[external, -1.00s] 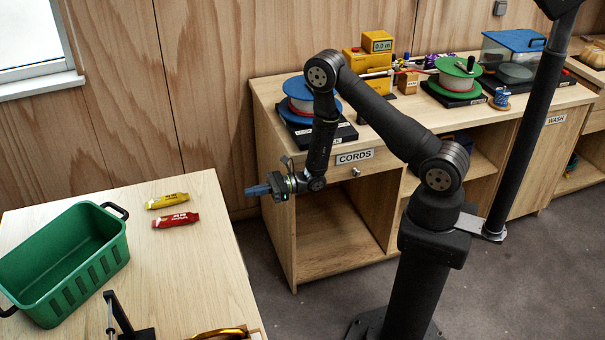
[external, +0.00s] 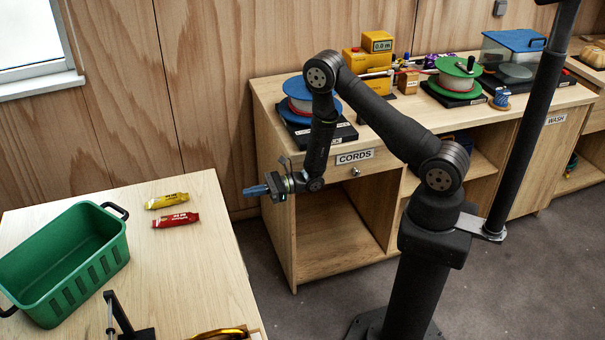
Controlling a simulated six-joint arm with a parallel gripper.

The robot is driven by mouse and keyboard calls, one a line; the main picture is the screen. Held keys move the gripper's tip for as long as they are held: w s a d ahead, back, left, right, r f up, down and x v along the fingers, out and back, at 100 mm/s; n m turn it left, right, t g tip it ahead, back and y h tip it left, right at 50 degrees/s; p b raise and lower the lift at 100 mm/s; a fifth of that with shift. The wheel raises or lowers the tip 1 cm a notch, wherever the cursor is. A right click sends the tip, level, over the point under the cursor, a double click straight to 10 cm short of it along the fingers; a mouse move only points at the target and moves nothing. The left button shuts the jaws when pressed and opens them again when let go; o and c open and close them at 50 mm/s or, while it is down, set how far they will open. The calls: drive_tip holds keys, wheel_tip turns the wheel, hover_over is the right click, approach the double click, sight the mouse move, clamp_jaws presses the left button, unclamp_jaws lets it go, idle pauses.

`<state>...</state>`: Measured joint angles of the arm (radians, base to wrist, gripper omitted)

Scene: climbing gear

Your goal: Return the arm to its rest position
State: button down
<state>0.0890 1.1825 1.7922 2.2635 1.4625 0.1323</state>
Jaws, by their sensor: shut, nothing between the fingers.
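My gripper (external: 257,190) is shut and empty. It hangs in the air in front of the CORDS cabinet, just past the right edge of the near table, and its blue fingers point left. The arm is folded, with its elbow raised in front of the cabinet top and the forearm hanging down to the gripper.
The near table (external: 200,235) carries a green crate (external: 75,275), a yellow packet (external: 167,201) and a red packet (external: 175,220). The cabinet (external: 275,170) behind the arm bears a blue spool (external: 297,88), a green spool (external: 458,67) and a yellow device (external: 377,42).

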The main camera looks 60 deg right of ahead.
drive_tip(key=x, duration=1)
drive_tip(key=shift+s+d, duration=0.15)
drive_tip(key=shift+d, duration=0.05)
drive_tip(key=v, duration=1)
idle(0.4)
drive_tip(key=x, duration=1)
drive_tip(key=shift+a, duration=0.15)
idle(1.7)
